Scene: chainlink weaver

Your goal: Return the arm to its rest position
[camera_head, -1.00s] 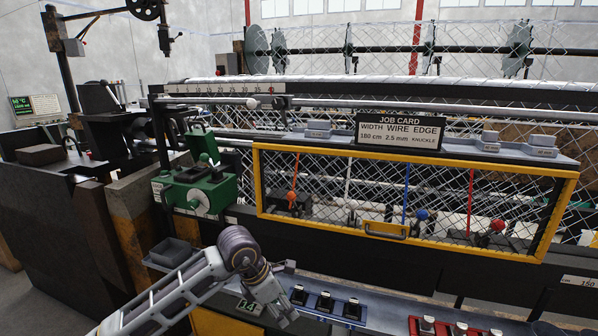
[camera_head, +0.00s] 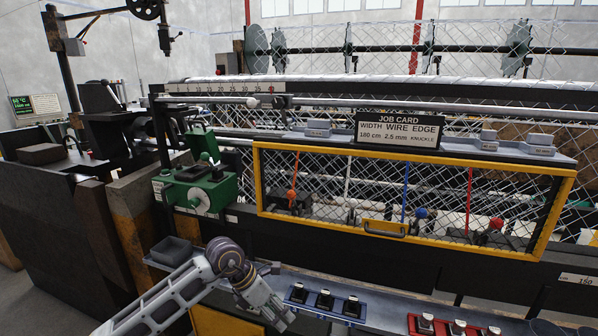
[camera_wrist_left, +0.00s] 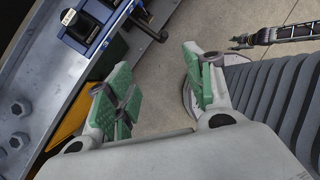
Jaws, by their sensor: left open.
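My left arm (camera_head: 165,290) comes in from the lower left of the head view, in front of the machine's lower shelf. Its left gripper (camera_head: 278,315) points down to the right, left of the blue tray, and looks apart from it. In the left wrist view the left gripper (camera_wrist_left: 157,65) is open, its green-padded fingers spread with only floor between them. A slim dark arm, apparently my right, enters that view at upper right; its end (camera_wrist_left: 240,42) is too small to read. The head view does not show my right gripper.
A blue tray (camera_head: 300,296) with several dark blocks lies close right of the left gripper. A red tray (camera_head: 413,324) is farther right. A grey bin (camera_head: 172,252) stands behind the forearm. The yellow-framed mesh guard (camera_head: 400,245) is shut. Bare floor shows at lower left.

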